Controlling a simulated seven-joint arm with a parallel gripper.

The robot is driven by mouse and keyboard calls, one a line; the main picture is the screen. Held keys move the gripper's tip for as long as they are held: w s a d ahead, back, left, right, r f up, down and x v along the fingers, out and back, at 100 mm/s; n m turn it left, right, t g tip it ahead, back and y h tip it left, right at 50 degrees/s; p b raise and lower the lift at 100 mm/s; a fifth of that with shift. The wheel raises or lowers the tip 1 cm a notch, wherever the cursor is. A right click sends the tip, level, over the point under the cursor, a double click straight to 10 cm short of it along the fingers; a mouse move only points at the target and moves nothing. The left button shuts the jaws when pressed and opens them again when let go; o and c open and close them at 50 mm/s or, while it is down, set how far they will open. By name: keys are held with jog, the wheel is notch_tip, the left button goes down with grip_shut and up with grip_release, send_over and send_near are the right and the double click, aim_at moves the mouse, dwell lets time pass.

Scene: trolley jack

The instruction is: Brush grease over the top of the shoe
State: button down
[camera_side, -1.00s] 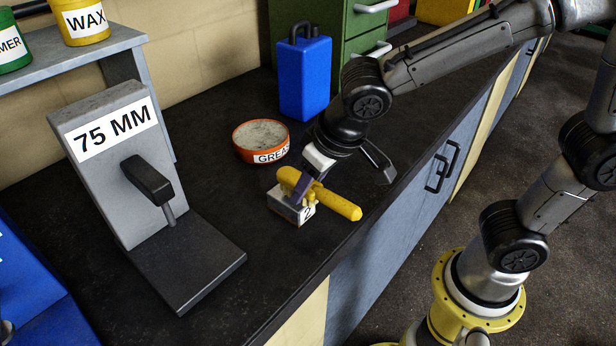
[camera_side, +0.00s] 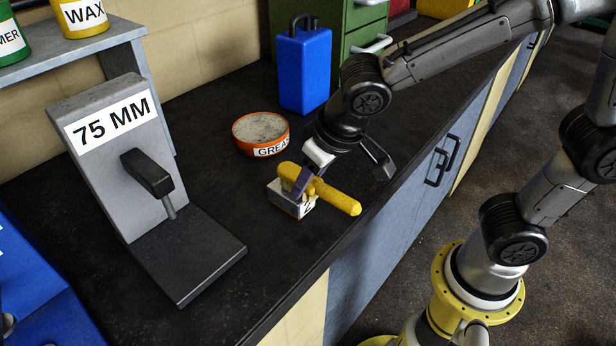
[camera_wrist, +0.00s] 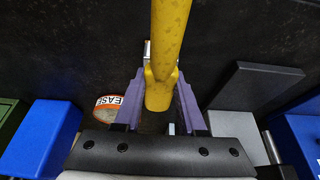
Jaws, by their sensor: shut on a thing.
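A yellow handle (camera_side: 335,196) sits over a small silver block (camera_side: 285,199) with a partly hidden "2" label. The two look like one piece. My gripper (camera_side: 302,182) has purple fingers and is shut on the yellow handle; in the wrist view the fingers (camera_wrist: 161,92) close on both sides of the handle (camera_wrist: 170,35). The block is mostly hidden there. I cannot tell whether it touches the bench. An orange tub labelled as grease (camera_side: 262,134), with pale contents, stands on the bench behind; it also shows in the wrist view (camera_wrist: 107,103). I cannot make out a separate brush or shoe.
A grey stand marked "75 MM" (camera_side: 105,165) with a black lever and dark base (camera_side: 190,270) is at left. A blue canister (camera_side: 303,75) and green drawers (camera_side: 352,22) are behind. The dark bench (camera_side: 250,235) is clear between stand and block; its front edge is close at right.

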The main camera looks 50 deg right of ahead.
jog(key=shift+f, duration=0.4)
jog(key=shift+d, duration=0.15)
jog(key=shift+d, duration=0.45)
jog(key=shift+a, duration=1.2)
jog(key=shift+d, duration=1.2)
jog(key=shift+a, duration=1.2)
jog(key=shift+d, duration=0.65)
jog(key=shift+d+f, duration=0.15)
jog(key=shift+d, duration=0.45)
